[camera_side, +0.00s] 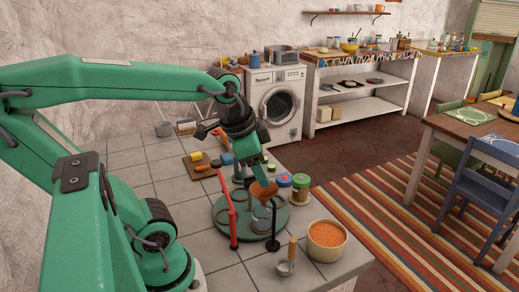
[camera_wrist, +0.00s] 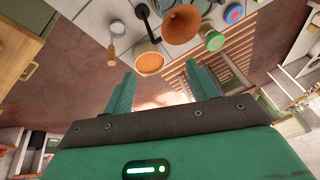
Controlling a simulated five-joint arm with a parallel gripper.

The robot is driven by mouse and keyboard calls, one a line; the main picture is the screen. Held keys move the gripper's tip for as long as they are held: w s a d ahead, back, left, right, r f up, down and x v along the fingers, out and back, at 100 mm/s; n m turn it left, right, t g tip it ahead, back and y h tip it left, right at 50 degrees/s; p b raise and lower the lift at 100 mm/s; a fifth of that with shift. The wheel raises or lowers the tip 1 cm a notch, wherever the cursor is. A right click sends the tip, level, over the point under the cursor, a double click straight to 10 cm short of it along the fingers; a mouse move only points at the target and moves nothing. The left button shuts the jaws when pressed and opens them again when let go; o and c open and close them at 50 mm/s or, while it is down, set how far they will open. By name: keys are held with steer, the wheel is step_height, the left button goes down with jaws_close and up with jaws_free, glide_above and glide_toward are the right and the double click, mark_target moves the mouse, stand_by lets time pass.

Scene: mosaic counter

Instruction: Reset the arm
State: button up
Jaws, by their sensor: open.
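My gripper (camera_side: 258,172) is at the end of the green arm, pointing down just above and behind an orange funnel (camera_side: 265,188) in the side view. In the wrist view, the two green fingers of my gripper (camera_wrist: 160,88) stand wide apart with nothing between them. The funnel also shows at the top of the wrist view (camera_wrist: 182,24), beyond the fingers. In the side view the funnel sits over a glass on a round green stand (camera_side: 222,208). I cannot tell whether a finger touches the funnel.
A bowl of orange grains (camera_side: 327,238) and a wooden-handled scoop (camera_side: 287,262) are at the tiled counter's front. Jars (camera_side: 300,186) stand right of the funnel. A board (camera_side: 200,165) lies behind. Bare tiles (camera_side: 140,160) are at left.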

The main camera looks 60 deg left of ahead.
steer(key=s+d+n, duration=0.1)
steer(key=n, duration=0.1)
steer(key=s+d+n+t, duration=0.1)
steer(key=n, duration=0.1)
steer(key=shift+d+h, duration=0.3)
steer(key=shift+d, duration=0.1)
stand_by(0.9)
